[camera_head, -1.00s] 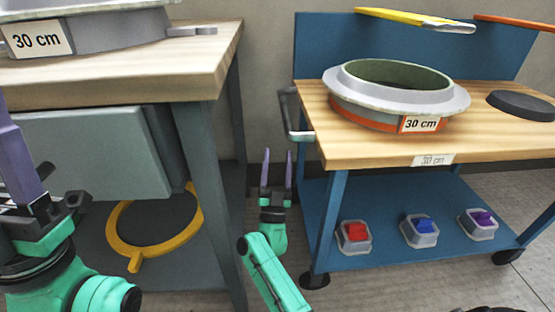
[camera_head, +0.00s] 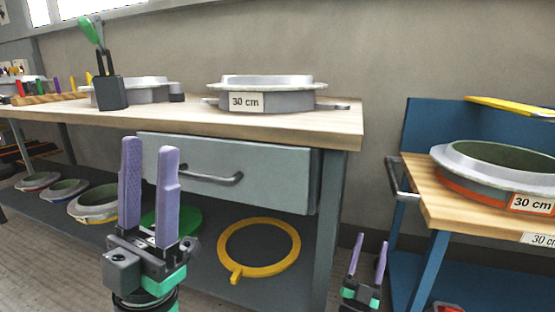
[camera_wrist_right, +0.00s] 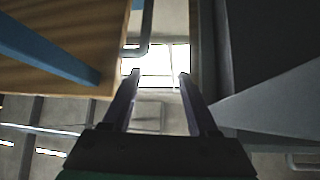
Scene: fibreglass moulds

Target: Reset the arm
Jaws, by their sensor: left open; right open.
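My left gripper (camera_head: 149,195) stands upright in the head view, in front of the workbench drawer. Its two purple fingers are apart, with nothing between them. My right gripper (camera_head: 370,258) is low in the gap between the workbench and the blue cart, fingers pointing up. It is open and empty. In the right wrist view its fingers (camera_wrist_right: 157,80) are spread and point up towards a bright window area.
The wooden workbench (camera_head: 290,122) carries a 30 cm mould (camera_head: 265,92) and has a grey drawer (camera_head: 275,165). A yellow ring (camera_head: 259,275) is on its lower shelf. The blue cart (camera_head: 420,250) at right carries another 30 cm mould (camera_head: 500,172).

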